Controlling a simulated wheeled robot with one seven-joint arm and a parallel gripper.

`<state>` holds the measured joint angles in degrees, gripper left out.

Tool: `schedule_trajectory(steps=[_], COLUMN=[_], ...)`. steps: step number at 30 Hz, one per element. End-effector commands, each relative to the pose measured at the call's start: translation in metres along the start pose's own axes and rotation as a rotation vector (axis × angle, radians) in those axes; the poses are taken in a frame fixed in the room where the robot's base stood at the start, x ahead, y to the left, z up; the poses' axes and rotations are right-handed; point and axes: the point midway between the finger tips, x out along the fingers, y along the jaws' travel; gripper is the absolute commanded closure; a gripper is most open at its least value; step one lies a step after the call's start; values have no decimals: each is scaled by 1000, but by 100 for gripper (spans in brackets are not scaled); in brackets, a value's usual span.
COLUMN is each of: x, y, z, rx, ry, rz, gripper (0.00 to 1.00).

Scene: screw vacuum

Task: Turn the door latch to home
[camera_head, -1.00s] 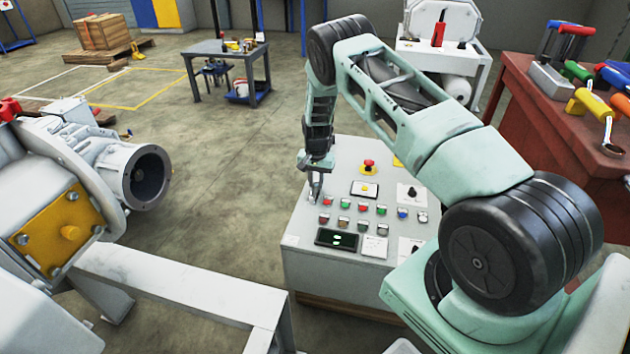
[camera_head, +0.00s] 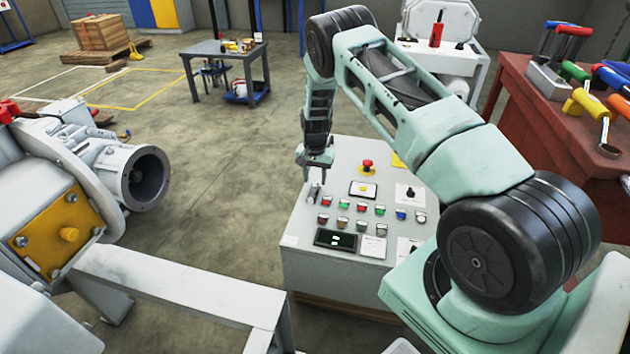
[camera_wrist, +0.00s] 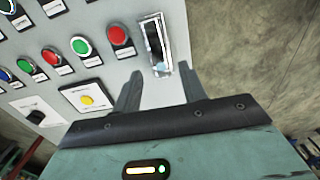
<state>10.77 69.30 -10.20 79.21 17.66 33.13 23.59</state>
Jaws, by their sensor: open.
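A metal piece with a dark slot, which looks like the door latch (camera_wrist: 154,45), is set on the grey control panel beside the red button at the end of a row. In the wrist view it stands upright and slightly tilted. It also shows in the head view (camera_head: 314,192) at the panel's left edge, just under my gripper (camera_head: 316,160). In the wrist view my gripper (camera_wrist: 158,82) is open and empty. Its fingers are on either side of the latch's lower end; whether they touch the panel I cannot tell.
The control panel (camera_head: 300,240) carries several coloured buttons, a red emergency stop (camera_head: 367,167) and a small dark screen (camera_head: 335,239). A white machine (camera_head: 100,170) stands at left. A red workbench (camera_head: 540,115) with tools is at right. Open floor lies left of the panel.

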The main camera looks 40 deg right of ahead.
Motion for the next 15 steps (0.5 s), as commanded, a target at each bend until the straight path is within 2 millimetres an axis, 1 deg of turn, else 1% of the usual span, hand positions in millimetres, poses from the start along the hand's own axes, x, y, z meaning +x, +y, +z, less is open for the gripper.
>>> schedule_trajectory(steps=[1,3,9,15], x=[-14,-30,-78,-120], y=[-1,-1,-1,0], z=[-1,-1,-1,-1], rx=[0,0,-1,0], ry=[4,4,4,4], rz=[-3,-3,-3,-2], gripper=[58,58,58,58])
